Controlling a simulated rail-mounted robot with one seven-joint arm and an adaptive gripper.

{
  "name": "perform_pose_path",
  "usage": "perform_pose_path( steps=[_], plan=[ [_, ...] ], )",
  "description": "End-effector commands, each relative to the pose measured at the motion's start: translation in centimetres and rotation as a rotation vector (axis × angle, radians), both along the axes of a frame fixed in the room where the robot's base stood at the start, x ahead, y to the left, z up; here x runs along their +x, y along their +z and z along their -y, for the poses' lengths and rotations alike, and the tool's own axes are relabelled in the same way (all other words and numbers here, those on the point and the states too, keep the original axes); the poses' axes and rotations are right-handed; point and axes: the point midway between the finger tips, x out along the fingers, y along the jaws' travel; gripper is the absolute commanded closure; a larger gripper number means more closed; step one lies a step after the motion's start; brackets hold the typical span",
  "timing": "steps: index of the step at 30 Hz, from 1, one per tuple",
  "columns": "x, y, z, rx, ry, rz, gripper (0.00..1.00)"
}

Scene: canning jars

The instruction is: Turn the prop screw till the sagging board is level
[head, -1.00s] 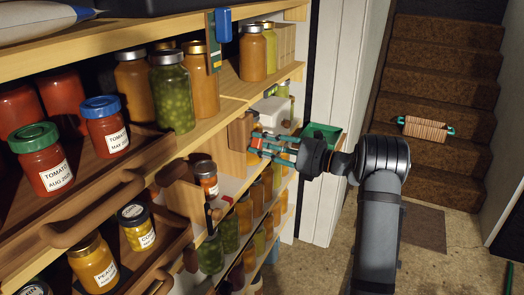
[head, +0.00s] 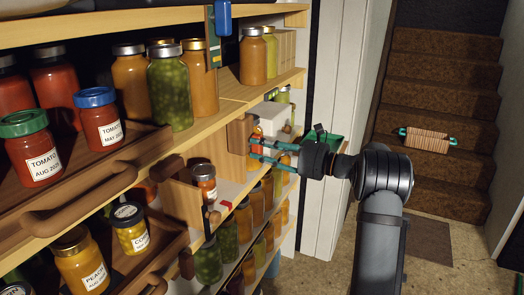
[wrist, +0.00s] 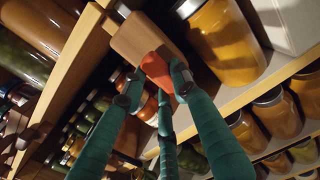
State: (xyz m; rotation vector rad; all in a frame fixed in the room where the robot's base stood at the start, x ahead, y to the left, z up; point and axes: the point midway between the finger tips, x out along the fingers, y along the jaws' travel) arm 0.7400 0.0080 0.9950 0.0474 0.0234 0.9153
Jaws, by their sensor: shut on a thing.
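The upper shelf board (head: 236,98) has a joint line across it and carries several jars. A pale wooden block (head: 237,146) stands below it in the head view; it also shows in the wrist view (wrist: 146,36). An orange-red knob (wrist: 157,68), apparently the prop screw's handle, is against the block's end in the wrist view. My gripper (head: 254,149) has teal fingers reaching left to the block. In the wrist view my gripper (wrist: 155,87) has its fingertips closed around the knob. The screw's thread is hidden, and I cannot tell whether the board is level.
A jar of orange preserve (wrist: 215,40) stands close beside the block. Tilted wooden racks with tomato jars (head: 100,115) fill the left. Open floor and carpeted stairs (head: 440,105) lie right.

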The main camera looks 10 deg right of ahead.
Motion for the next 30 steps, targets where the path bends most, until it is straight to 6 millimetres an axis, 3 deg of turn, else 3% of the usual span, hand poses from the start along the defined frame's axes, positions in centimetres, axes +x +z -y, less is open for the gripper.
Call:
perform_pose_path(
  steps=[9,10,19,30],
  plan=[
    [0.01,0.06,-0.02,-0.001,0.0,0.002,0.98],
    [0.01,0.06,-0.02,-0.001,0.0,0.002,0.71],
    [0.01,0.04,-0.01,-0.001,0.0,0.001,0.54],
    [-0.23,0.03,0.42,0.0,-0.001,0.0,0.52]
  ],
)
